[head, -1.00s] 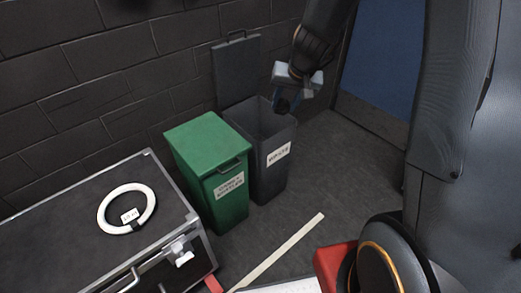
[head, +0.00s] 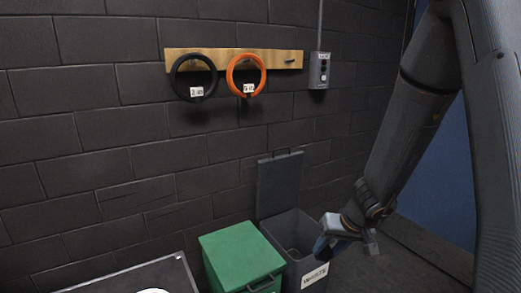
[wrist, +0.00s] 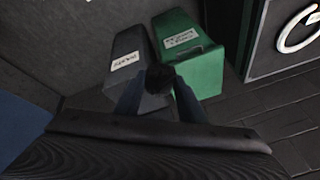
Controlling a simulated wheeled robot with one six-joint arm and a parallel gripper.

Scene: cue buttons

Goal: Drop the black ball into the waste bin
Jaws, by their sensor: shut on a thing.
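The black ball (wrist: 160,77) is between my gripper's fingertips in the wrist view, and the jaws are shut on it. My gripper (head: 322,247) is at the right side of the grey waste bin in the head view, near its rim. How high the ball is over the opening is hard to tell.
A green lidded bin (head: 242,257) stands directly left of the waste bin. A case (head: 150,276) is at the lower left. A black ring (head: 194,77) and an orange ring (head: 246,75) hang on a wooden rail, beside a grey button box (head: 319,70).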

